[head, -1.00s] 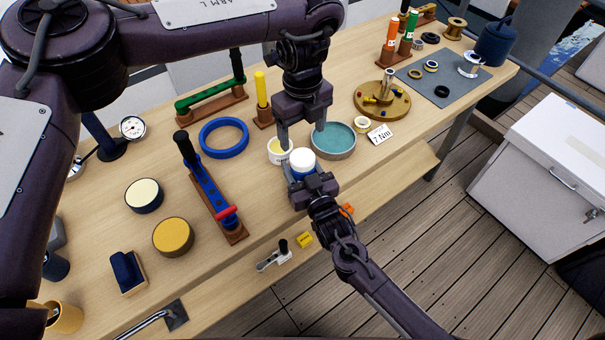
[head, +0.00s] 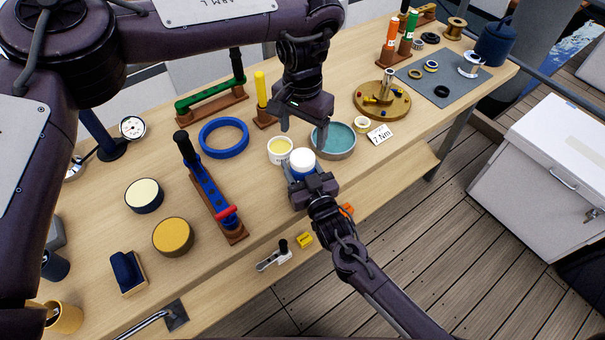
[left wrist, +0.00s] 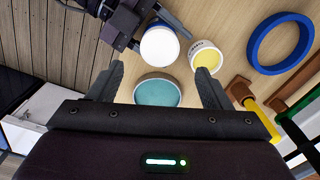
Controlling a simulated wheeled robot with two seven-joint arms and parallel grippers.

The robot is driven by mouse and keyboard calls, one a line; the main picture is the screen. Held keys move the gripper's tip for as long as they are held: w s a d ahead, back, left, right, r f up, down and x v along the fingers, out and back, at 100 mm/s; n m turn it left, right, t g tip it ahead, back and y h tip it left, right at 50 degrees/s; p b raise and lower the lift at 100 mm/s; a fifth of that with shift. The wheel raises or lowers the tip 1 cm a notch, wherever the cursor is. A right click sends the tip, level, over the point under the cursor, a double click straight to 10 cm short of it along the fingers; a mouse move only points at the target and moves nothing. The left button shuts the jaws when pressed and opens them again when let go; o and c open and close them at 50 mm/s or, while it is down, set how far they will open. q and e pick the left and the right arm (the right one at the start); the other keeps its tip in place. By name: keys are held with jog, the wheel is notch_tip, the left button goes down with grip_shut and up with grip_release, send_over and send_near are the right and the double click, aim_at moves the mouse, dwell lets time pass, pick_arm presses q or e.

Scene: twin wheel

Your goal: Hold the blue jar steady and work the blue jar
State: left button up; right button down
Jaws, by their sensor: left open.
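The blue jar (head: 301,175) has a round white lid (head: 302,160) and stands upright near the table's front edge. The lid also shows in the left wrist view (left wrist: 160,46). My right gripper (head: 307,184) comes from the front and is shut on the jar's body, its fingers hiding part of the blue. My left gripper (head: 302,134) points down above and behind the jar, open and empty, apart from the lid. In the left wrist view its fingers (left wrist: 160,88) are spread wide, with the lid showing beyond them.
A white tub with yellow contents (head: 280,150) stands close left of the jar, and a round teal-floored tray (head: 335,140) close behind right. A blue ring (head: 224,138), a blue lever stand (head: 212,195) and a brass disc (head: 382,101) stand farther off. Bare table lies left of the tub.

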aim_at(303, 156)
pick_arm(q)
jog(key=shift+n, duration=0.3)
jog(key=shift+f, duration=4)
